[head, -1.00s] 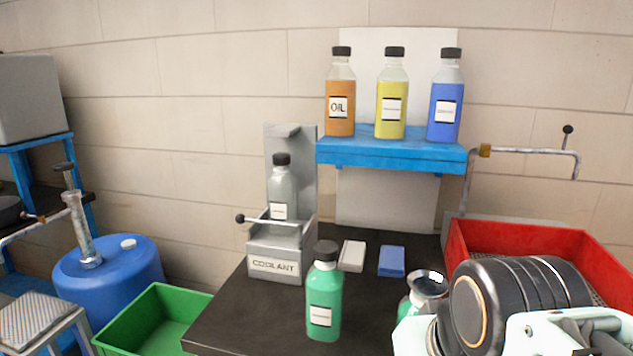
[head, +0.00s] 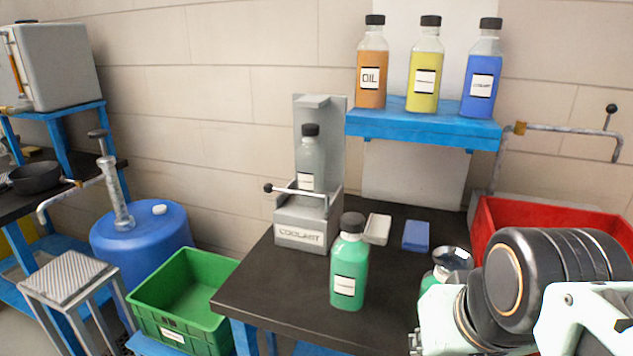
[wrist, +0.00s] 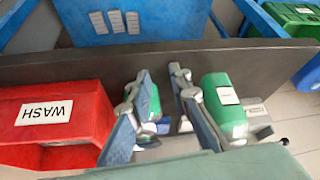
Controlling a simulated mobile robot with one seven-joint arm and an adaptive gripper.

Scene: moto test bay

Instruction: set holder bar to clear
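The holder bar (head: 298,193) is a thin metal rod with a black knob, lying across the front of the grey COOLANT holder (head: 305,237). A clear grey bottle (head: 311,160) with a black cap stands upright in the holder, behind the bar. In the wrist view the holder (wrist: 257,112) is at the right, partly hidden by a green bottle, with a black knob (wrist: 284,141) beside it. My gripper (wrist: 160,122) is open over the bench, its two fingers apart, left of the holder in that view. In the head view my arm is at lower right; its fingertips are not clear.
A green bottle (head: 349,268) stands on the dark bench in front of the holder. A second green vessel with a funnel (head: 452,260) is near my arm. White (head: 377,229) and blue (head: 416,236) blocks lie behind. A red bin (head: 510,211) is right; a green crate (head: 180,300) is left.

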